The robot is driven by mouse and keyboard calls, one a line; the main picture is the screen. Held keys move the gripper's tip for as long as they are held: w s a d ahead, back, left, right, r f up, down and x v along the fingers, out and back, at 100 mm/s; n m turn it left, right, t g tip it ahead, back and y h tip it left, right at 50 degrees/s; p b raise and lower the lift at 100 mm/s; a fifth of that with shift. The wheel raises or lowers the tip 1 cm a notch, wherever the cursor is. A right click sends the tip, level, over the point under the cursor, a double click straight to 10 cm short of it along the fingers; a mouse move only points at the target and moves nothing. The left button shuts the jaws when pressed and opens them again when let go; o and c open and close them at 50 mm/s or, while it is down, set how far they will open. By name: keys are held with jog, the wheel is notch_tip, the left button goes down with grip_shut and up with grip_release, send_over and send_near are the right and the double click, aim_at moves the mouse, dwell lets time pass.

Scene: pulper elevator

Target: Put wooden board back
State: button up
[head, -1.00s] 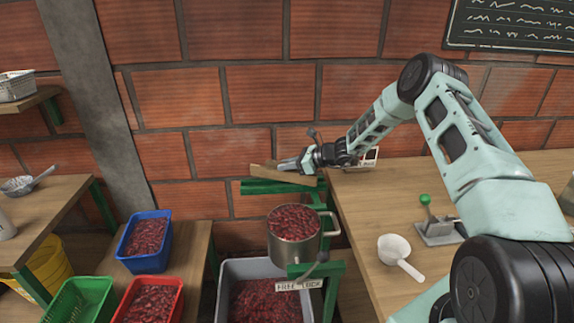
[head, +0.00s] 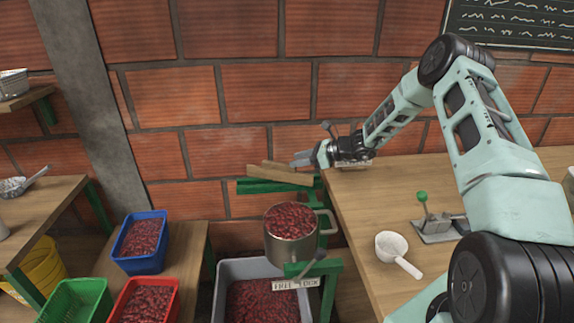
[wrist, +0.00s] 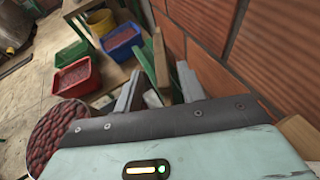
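The wooden board (head: 280,174) lies along the top of a green metal bracket (head: 262,186) near the brick wall in the head view. In the wrist view the board (wrist: 160,58) shows as a narrow tan strip beyond the fingers, beside a green bar (wrist: 146,70). My gripper (head: 299,159) is just right of the board's right end and slightly above it. The wrist view shows its two grey fingers (wrist: 160,84) spread apart with nothing held between them. A small gap seems to lie between the fingertips and the board.
A metal pot of red cherries (head: 292,252) stands below the bracket, above a grey bin (head: 226,288) of cherries. The wooden table (head: 385,205) at right carries a green-knobbed lever (head: 424,205) and a white scoop (head: 392,246). Blue (head: 139,264) and red (head: 128,297) crates stand at left.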

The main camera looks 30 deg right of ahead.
jog(key=v, duration=0.6)
jog(key=s+a+r+n+g, duration=0.25)
jog(key=s+a+n, duration=0.2)
jog(key=a, duration=0.45)
jog(key=s+a+r+n+g, duration=0.2)
jog(key=s+a+n+g, duration=0.25)
jog(key=a, duration=0.45)
jog(key=s+a+r+n+g, duration=0.2)
jog(key=s+a+n, duration=0.25)
jog(key=a, duration=0.45)
jog(key=s+a+r+n+g+h, duration=0.2)
jog(key=s+a+n+h, duration=0.45)
jog(key=s+n, duration=0.65)
jog(key=s+r+n+t+h, duration=0.1)
jog(key=s+n+h, duration=0.1)
jog(key=s+n, duration=0.6)
jog(key=s, duration=0.6)
jog(key=shift+s+r+t+b, duration=0.2)
jog(key=shift+s+t+b, duration=0.05)
jog(key=shift+t+b, duration=0.05)
jog(key=shift+d, duration=0.15)
